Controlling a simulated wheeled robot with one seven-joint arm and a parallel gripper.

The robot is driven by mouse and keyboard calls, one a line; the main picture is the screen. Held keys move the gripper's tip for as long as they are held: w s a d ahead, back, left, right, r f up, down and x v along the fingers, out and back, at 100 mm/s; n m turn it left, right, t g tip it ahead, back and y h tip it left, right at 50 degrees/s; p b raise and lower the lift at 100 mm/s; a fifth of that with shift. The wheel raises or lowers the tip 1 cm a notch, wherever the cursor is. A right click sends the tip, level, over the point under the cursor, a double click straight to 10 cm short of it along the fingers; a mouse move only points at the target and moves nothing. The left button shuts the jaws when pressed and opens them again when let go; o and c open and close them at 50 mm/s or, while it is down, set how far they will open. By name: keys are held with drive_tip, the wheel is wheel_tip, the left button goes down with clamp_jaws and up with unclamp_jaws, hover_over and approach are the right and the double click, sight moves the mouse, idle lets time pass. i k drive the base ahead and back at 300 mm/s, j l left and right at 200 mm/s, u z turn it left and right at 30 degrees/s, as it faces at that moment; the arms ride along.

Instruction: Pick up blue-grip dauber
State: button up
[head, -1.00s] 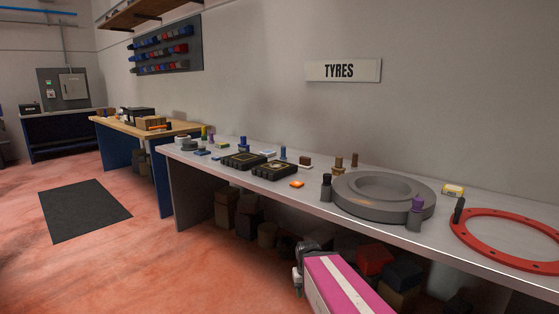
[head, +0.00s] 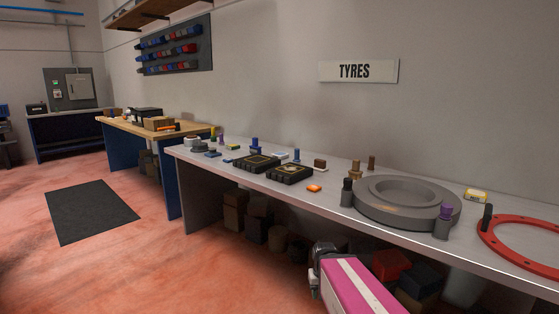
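Two small upright blue-topped pieces stand on the long grey bench: one (head: 255,145) toward the far end, and one (head: 297,155) behind the black trays. Either could be the blue-grip dauber; they are too small to tell. My pink, white-striped arm shows at the bottom, below the bench's front edge. The dark end by my gripper (head: 315,278) is partly in view, well apart from both blue pieces. Its fingers cannot be made out clearly, and nothing is visibly held.
The grey bench (head: 400,232) runs along the wall. Boxes fill the space below. The floor at left is open.

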sight(296, 160)
drive_tip(key=i+j, duration=0.45)
drive_tip(key=j, duration=0.25)
drive_tip(key=i+j, duration=0.25)
drive_tip(key=j, duration=0.15)
